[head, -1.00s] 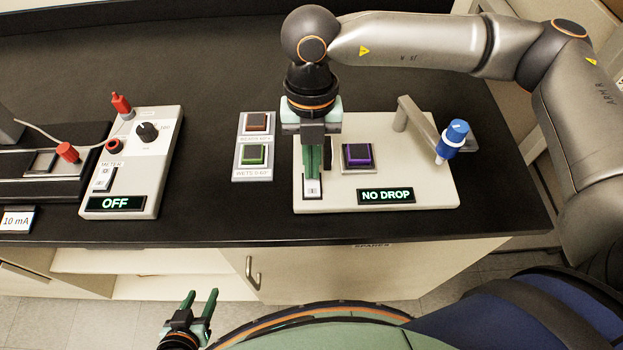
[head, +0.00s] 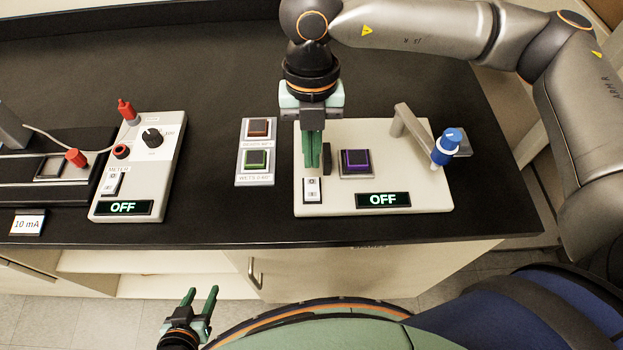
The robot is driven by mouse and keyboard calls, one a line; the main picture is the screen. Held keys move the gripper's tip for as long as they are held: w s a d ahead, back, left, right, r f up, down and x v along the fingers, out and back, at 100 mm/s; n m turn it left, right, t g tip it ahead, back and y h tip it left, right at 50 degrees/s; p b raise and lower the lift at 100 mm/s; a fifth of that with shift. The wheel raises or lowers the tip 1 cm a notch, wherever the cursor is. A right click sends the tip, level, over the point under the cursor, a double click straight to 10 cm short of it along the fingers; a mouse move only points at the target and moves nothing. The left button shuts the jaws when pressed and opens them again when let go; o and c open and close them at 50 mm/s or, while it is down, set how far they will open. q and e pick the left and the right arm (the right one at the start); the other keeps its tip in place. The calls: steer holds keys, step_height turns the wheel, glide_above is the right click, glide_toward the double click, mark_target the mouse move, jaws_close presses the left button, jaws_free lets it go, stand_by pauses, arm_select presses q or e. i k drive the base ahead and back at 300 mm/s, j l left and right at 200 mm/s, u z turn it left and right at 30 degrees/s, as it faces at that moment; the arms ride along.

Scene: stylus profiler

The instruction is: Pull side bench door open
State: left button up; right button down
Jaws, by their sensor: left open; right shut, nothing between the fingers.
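The side bench door (head: 330,271) is a pale cabinet front under the black bench top, at the lower middle of the head view. It looks shut. Its metal handle (head: 254,273) is near the door's left edge. My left gripper (head: 200,297) is open and empty, in front of the bench, below and left of the handle and apart from it. My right gripper (head: 313,165) is shut and empty, pointing down just above a white rocker switch (head: 312,190) on the right-hand device (head: 430,195). The display (head: 383,200) on that device reads OFF.
A meter box (head: 165,180) with an OFF display stands at the left of the bench. A panel with a red and a green button (head: 255,159) is in the middle. A blue-capped dropper (head: 447,147) is at the right. Open shelves (head: 140,285) lie left of the door.

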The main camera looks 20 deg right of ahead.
mark_target(398, 271)
steer(key=k, duration=1)
